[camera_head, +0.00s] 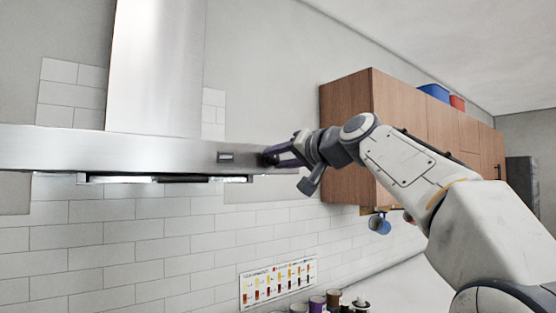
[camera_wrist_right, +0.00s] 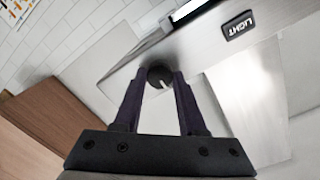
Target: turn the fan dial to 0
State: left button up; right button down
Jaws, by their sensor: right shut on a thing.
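The fan dial (camera_wrist_right: 159,76) is a small dark round knob with a pale pointer line, on the front face of the steel range hood (camera_head: 60,150). My right gripper (camera_head: 272,156) is at the right end of the hood front. In the right wrist view its two dark fingers (camera_wrist_right: 160,85) stand on either side of the dial and are shut on it. In the head view the fingers mostly hide the dial. The number marks around the dial cannot be read. My left gripper is in neither view.
A black LIGHT switch (camera_wrist_right: 238,26) sits beside the dial; it also shows in the head view (camera_head: 226,157). Wooden wall cabinets (camera_head: 345,130) are to the right of the hood. A blue mug (camera_head: 379,224) hangs below them. Several jars (camera_head: 317,303) stand lower down, near a wall chart (camera_head: 278,283).

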jog(key=shift+c, duration=2.4)
grip_release()
jog(key=shift+s+d, duration=0.2)
jog(key=shift+s, duration=0.05)
jog(key=b+v, duration=0.4)
jog(key=v, duration=0.5)
jog(key=shift+s+d, duration=0.2)
jog(key=shift+s, duration=0.15)
